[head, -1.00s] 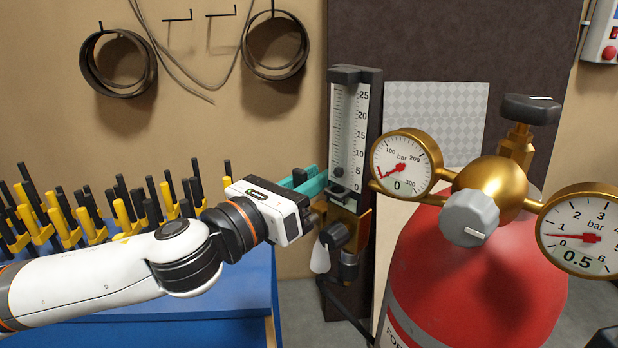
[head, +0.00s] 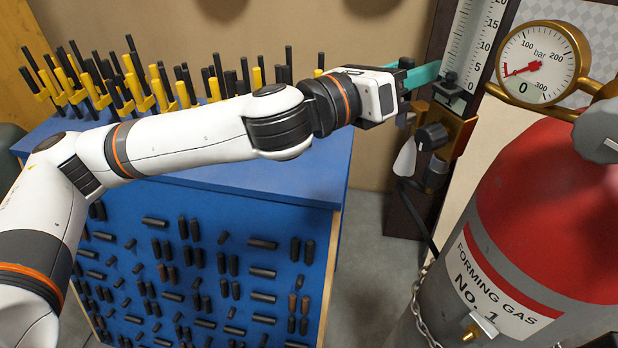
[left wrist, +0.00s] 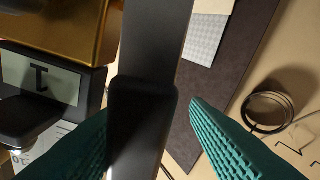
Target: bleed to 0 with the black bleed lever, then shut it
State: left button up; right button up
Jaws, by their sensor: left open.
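My left gripper (head: 424,74) has teal fingers and is at the flow column, at the height of its scale's lower end. In the left wrist view the gripper (left wrist: 150,112) is open, with a long black bar (left wrist: 145,125) between its fingers. The bar looks like the black bleed lever; whether the fingers touch it I cannot tell. In the head view the fingers and wrist hide most of it. My right gripper is not clearly in view.
The red and grey gas cylinder (head: 560,210) stands at the right with a chain (head: 420,310). A black knob (head: 431,136) sits on the brass bracket (head: 462,138) under the column. A blue rack (head: 190,250) with black and yellow handles stands at the left. Floor shows between them.

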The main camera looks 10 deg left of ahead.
pick_arm(q)
jog(key=w+a+f+n+y+b, duration=0.25)
jog(key=f+n+b, duration=0.4)
jog(key=n, duration=0.85)
jog(key=w+a+f+b+v, duration=0.1)
jog(key=b+v, duration=0.3)
jog(key=v, duration=0.7)
jog(key=w+a+f+n+y, duration=0.2)
jog(key=w+f+n, duration=0.1)
jog(key=f, duration=0.5)
jog(key=w+a+f+n+y, duration=0.1)
jog(key=w+a+f+n, duration=0.1)
jog(key=f+n, duration=0.4)
jog(key=w+a+f+n+y+p, duration=0.1)
jog(key=w+a+f+n+y, duration=0.1)
jog(key=f, duration=0.9)
jog(key=shift+w+f+n+y, duration=0.25)
jog(key=shift+w+n+y, duration=0.1)
jog(key=shift+w+n, duration=0.7)
jog(key=shift+s, duration=0.15)
